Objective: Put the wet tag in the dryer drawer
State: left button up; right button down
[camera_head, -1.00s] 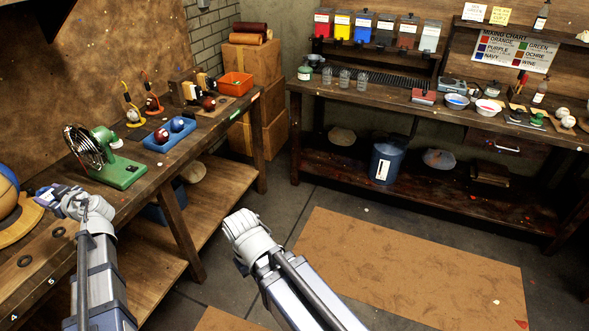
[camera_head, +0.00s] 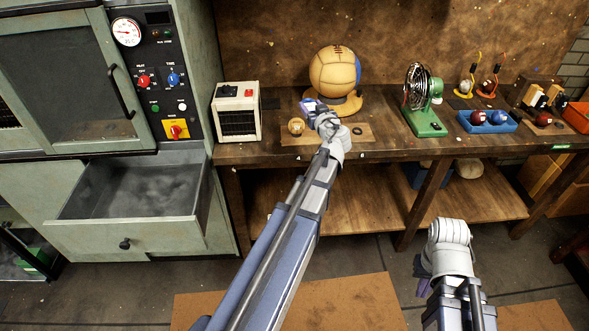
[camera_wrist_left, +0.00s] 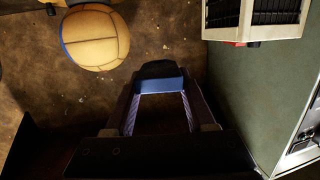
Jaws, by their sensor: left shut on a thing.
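The dryer drawer (camera_head: 170,234) is pulled open at the lower left in the head view. Its grey inside looks empty. It sits under the dryer's glass door (camera_head: 65,85) and control panel. My left gripper (camera_head: 309,104) is above the bench, right of the drawer and in front of the large ball. In the left wrist view its fingers (camera_wrist_left: 160,95) are shut on a small dark thing, the wet tag (camera_wrist_left: 160,69), at the tips. The tag's details are too dark to read. My right gripper (camera_head: 423,286) hangs low at the right, its fingers mostly hidden by its wrist.
A white heater box (camera_head: 236,112) stands on the bench (camera_head: 390,150) between the left gripper and the dryer. A large tan ball (camera_head: 335,70) on a wooden ring, a small ball (camera_head: 296,126) and a green fan (camera_head: 425,120) are also there.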

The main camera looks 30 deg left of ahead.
aim_at(149, 207)
jog(key=u, duration=4.95)
jog(key=i+l, duration=0.15)
jog(key=l, duration=0.15)
jog(key=i+l, duration=0.3)
jog(key=l, duration=0.25)
jog(key=u, duration=0.05)
